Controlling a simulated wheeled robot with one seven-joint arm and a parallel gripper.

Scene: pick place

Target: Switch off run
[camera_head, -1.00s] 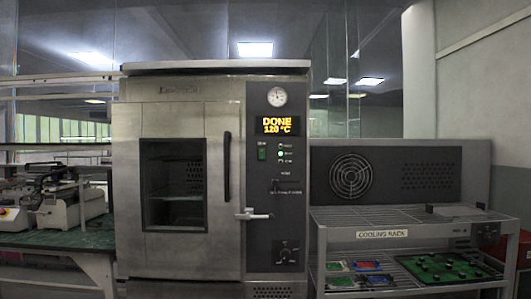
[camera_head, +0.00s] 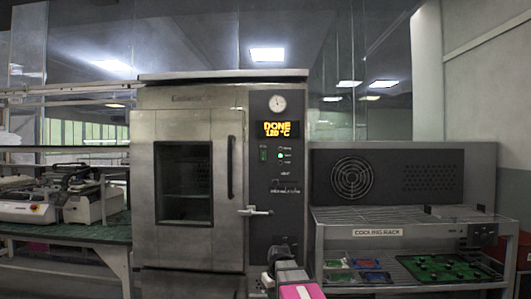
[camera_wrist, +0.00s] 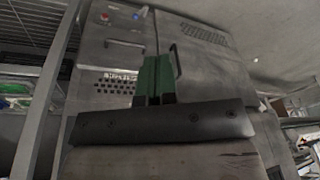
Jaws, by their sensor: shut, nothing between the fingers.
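The oven (camera_head: 200,120) has a dark control panel on its right side, with a display (camera_head: 277,129) reading DONE 120 °C. A small green switch (camera_head: 263,155) sits below the display at left; its label is too small to read. Beside it is a column of lamps (camera_head: 281,156), the middle one lit green. My arm rises from the bottom in the head view and covers the knob area low on the panel. In the wrist view my gripper (camera_wrist: 155,62) has its green fingers together and empty, in front of grey metal machinery. The fingertips are not clear in the head view.
The oven door is closed, with a dark vertical handle (camera_head: 231,168). A lever (camera_head: 255,211) sticks out below the vent marking. A cooling rack (camera_head: 355,220) with circuit boards stands at right. A workbench (camera_head: 80,227) with equipment stands at left.

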